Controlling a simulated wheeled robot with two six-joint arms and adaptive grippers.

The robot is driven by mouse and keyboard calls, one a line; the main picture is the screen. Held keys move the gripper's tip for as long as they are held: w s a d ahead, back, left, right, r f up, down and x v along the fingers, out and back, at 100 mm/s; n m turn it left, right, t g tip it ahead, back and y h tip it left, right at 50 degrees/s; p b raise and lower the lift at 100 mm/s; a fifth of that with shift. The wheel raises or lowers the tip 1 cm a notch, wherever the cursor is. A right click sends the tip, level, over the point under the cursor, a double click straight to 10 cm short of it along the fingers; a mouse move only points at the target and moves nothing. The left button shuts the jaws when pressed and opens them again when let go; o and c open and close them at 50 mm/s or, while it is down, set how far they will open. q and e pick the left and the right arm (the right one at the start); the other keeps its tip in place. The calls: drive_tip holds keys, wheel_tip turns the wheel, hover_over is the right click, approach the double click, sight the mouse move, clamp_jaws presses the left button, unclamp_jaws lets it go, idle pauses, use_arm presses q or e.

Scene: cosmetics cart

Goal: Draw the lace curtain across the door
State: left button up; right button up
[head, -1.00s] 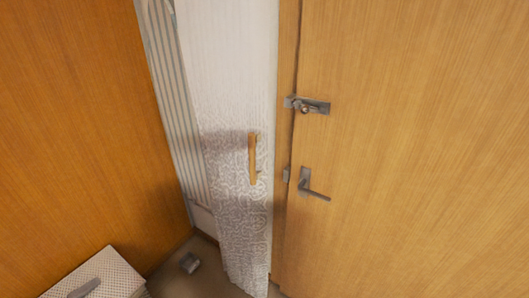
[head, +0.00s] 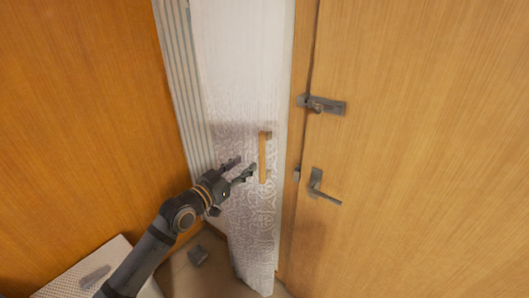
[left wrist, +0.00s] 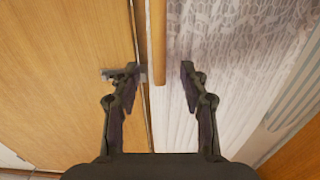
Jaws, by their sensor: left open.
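The white lace curtain (head: 235,80) hangs as a narrow panel left of the wooden door (head: 430,120), in the head view. A slim wooden handle bar (head: 263,160) is on its right part. My left gripper (head: 244,165) is open and empty in front of the curtain, just left of the bar. In the left wrist view the bar (left wrist: 157,40) lies in line with the gap between the spread fingers (left wrist: 158,70), and the lace (left wrist: 235,35) is on the right. No contact with the bar is visible. My right gripper is out of view.
The door carries a metal latch (head: 325,105) and a lever handle (head: 320,190). A wood panel wall (head: 80,110) stands at left.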

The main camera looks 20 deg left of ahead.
sight(260, 153)
use_arm(q)
drive_tip(key=p+x, duration=0.1)
drive_tip(key=x, duration=0.8)
drive_tip(key=shift+w+d+f, duration=0.1)
drive_tip(key=shift+w+d, duration=0.1)
drive_tip(key=shift+w, duration=0.15)
drive_tip(key=shift+c, duration=0.8)
clamp_jaws()
